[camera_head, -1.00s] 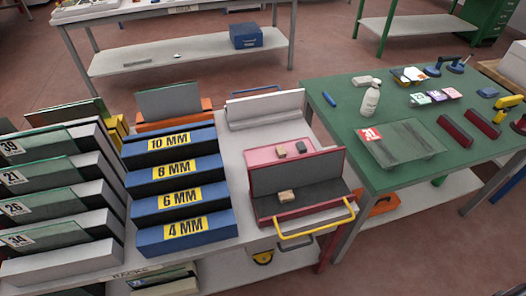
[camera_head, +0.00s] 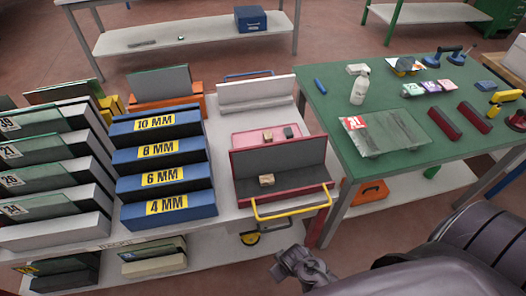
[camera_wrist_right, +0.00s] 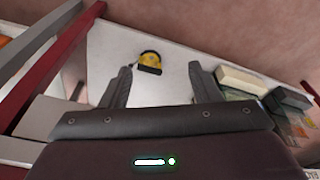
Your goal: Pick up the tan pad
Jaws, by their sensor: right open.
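A small tan pad (camera_head: 266,180) lies in the dark grey bed of a red tray (camera_head: 287,197) with a yellow handle. A second small tan block (camera_head: 267,136) sits on the pink surface behind it, beside a dark block (camera_head: 288,132). My right gripper (camera_head: 294,262) is in front of and below the tray, apart from the pads. In the right wrist view its two fingers (camera_wrist_right: 160,75) are spread with nothing between them, and no tan pad shows there. My left gripper is not in view.
A yellow handle (camera_head: 291,208) sticks out from the tray's front. Blue racks (camera_head: 167,208) with thickness labels stand to the left. A green table (camera_head: 338,98) with a bottle and tools is on the right. A yellow and black item (camera_wrist_right: 150,62) lies on the lower shelf.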

